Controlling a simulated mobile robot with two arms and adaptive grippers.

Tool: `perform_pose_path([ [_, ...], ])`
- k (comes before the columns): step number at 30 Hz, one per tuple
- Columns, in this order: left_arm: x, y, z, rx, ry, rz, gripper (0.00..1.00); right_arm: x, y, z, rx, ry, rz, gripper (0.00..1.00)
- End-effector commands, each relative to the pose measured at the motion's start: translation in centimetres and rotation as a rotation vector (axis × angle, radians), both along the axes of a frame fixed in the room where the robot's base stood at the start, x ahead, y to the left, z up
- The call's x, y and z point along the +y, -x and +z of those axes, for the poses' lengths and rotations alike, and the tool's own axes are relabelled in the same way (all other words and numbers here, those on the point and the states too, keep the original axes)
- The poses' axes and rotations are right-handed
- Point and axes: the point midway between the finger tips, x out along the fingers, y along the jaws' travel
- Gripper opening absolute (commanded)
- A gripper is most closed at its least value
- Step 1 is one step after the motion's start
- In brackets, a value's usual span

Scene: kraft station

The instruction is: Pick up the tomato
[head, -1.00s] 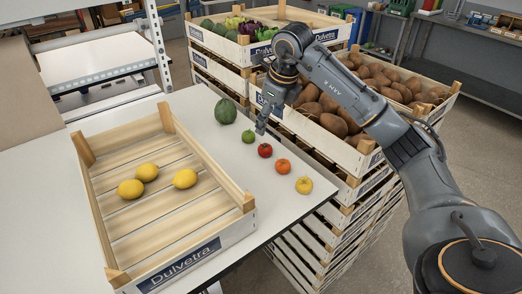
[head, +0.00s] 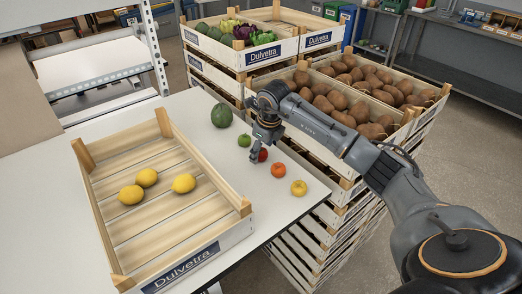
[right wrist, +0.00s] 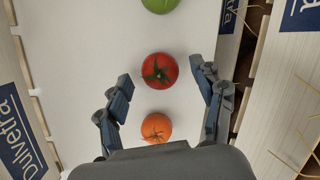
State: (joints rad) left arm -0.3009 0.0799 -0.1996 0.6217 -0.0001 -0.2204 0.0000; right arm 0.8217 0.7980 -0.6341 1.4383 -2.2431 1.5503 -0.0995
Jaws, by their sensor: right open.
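The red tomato (head: 262,155) lies on the white table, partly hidden by my right gripper (head: 254,154) in the head view. In the right wrist view the tomato (right wrist: 159,70) shows whole, with its green stem facing the camera. It lies between and slightly beyond the two fingertips of my right gripper (right wrist: 160,84), which is open, empty and above the table. No finger is seen touching the tomato. My left gripper is not in view.
A green fruit (head: 244,140) and an orange one (head: 278,170) flank the tomato in a row, with a yellow one (head: 299,188) and a dark green one (head: 222,115) at the ends. A wooden crate (head: 204,172) with lemons stands left; stacked potato crates (head: 335,148) stand right.

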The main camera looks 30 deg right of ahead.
Motion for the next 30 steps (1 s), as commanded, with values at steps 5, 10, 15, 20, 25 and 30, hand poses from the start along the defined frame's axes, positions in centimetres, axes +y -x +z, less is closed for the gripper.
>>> perform_pose_path([
  [5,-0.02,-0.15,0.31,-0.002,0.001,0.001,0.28,-0.06,-0.24,-1.01,0.0,0.001,0.0,0.68],
  [10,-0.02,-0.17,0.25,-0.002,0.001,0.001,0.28,-0.06,-0.25,-1.02,0.0,0.001,0.0,0.68],
  [15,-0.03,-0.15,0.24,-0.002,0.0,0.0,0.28,-0.06,-0.25,-0.99,0.0,0.001,0.0,0.33],
  [20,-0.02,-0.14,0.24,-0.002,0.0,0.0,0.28,-0.05,-0.26,-0.97,-0.001,0.0,0.0,0.14],
  [25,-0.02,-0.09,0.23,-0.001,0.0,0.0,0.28,-0.05,-0.25,-0.96,-0.001,0.0,0.0,0.14],
  [30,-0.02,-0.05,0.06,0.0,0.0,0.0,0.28,-0.05,-0.33,-0.4,-0.003,0.0,0.0,0.14],
])
